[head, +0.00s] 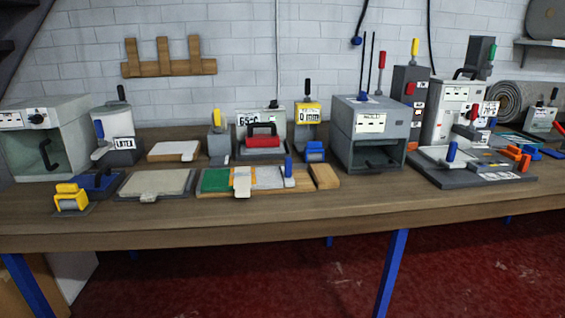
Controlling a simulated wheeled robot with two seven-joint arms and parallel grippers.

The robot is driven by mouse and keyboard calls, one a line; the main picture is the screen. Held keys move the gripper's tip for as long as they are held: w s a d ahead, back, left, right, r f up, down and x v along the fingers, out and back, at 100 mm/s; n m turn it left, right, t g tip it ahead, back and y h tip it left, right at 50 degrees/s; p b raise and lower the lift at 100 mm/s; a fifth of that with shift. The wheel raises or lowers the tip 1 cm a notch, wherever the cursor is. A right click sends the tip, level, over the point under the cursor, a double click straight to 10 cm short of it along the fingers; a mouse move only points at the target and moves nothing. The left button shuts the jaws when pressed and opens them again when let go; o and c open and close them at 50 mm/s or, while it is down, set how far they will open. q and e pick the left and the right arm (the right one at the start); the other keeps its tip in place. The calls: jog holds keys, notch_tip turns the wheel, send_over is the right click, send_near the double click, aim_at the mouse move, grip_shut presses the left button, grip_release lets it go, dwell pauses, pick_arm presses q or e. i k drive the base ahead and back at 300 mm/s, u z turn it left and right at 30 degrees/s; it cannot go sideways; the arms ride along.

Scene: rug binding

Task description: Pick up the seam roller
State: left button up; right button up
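A small yellow-topped tool with a pale body (70,198) sits on a dark plate at the table's front left; it looks like a roller. A small blue piece (315,151) stands in the middle, and a blue-and-dark piece (97,181) lies behind the yellow tool. Which of these is the seam roller I cannot tell for sure. Neither of my grippers shows in the head view.
The long wooden table (300,214) is crowded. A grey open-fronted box (72,112) stands left, another grey box (384,118) right of middle, and tall machines (452,108) at right. A grey flat pad (156,183) lies near the front. The front edge strip is clear.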

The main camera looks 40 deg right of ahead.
aim_at(313, 152)
jog(key=u, duration=1.4)
jog(key=i, duration=0.2)
jog(key=z, duration=1.7)
jog(key=i, duration=1.35)
jog(key=z, duration=1.4)
jog(key=i, duration=0.15)
jog(key=z, duration=0.25)
